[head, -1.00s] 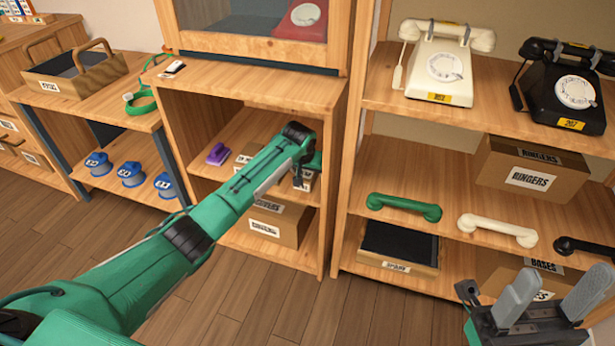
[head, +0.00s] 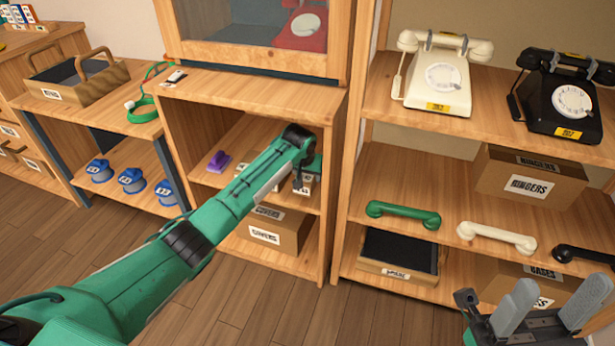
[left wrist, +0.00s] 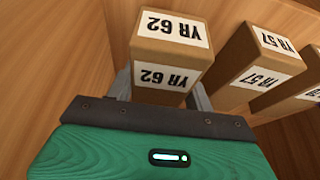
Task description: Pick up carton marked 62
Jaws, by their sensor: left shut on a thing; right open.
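The carton marked YR 62 (left wrist: 172,50) stands between the two fingers of my left gripper (left wrist: 160,92) in the left wrist view. The gripper is shut on it, with one finger at each side. Two cartons marked YR 57 (left wrist: 262,65) stand close to its right. In the head view my left forearm reaches into the middle shelf of the wooden cabinet and hides the held carton and most of the gripper. A small labelled carton (head: 304,184) shows just beside the wrist. My right gripper (head: 555,305) is open and empty at the lower right.
A COVERS box (head: 268,230) sits below. The cabinet's side wall (head: 329,190) is close to my left wrist. Green (head: 403,213) and white (head: 497,237) handsets lie on the right shelf.

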